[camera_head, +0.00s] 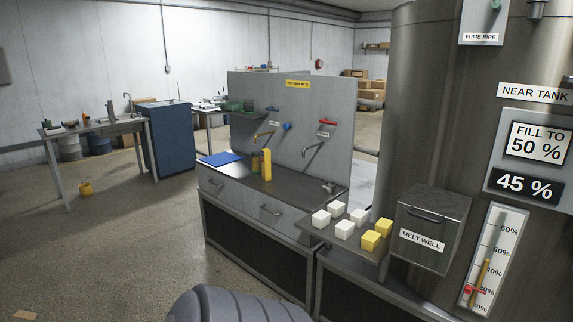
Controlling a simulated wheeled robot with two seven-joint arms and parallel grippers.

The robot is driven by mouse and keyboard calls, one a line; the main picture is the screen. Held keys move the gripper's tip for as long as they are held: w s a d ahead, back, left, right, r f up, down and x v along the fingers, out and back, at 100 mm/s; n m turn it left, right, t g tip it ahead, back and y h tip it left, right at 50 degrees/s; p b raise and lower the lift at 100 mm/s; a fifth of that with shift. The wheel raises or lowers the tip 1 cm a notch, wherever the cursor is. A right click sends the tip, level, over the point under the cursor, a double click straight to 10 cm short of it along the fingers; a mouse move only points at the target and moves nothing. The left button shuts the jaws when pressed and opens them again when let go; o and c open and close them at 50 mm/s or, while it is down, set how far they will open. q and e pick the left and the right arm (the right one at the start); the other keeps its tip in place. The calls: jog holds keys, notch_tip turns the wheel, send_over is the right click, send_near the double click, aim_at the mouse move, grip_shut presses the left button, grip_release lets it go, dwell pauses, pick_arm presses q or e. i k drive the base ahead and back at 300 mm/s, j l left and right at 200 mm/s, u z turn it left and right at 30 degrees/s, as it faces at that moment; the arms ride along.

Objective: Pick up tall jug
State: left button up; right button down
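A tall, narrow yellow container (267,165) stands upright on the steel sink counter (285,187); it may be the tall jug, but it is too small to see a handle or spout. A smaller amber and green item (255,162) stands just left of it. Neither of my grippers is in view.
A blue cloth or mat (220,158) lies at the counter's left end. Taps (312,149) jut from the panel behind. White blocks (344,229) and yellow blocks (371,240) sit on a shelf beside the melt well (430,228). A large tank (420,110) stands right.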

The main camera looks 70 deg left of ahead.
aim_at(255, 156)
jog(key=u, duration=2.65)
jog(key=i+j+u, duration=0.3)
jog(key=i, duration=0.2)
jog(key=i+j+u, duration=0.25)
jog(key=i, duration=0.7)
jog(key=i+u, duration=0.2)
jog(key=i, duration=0.75)
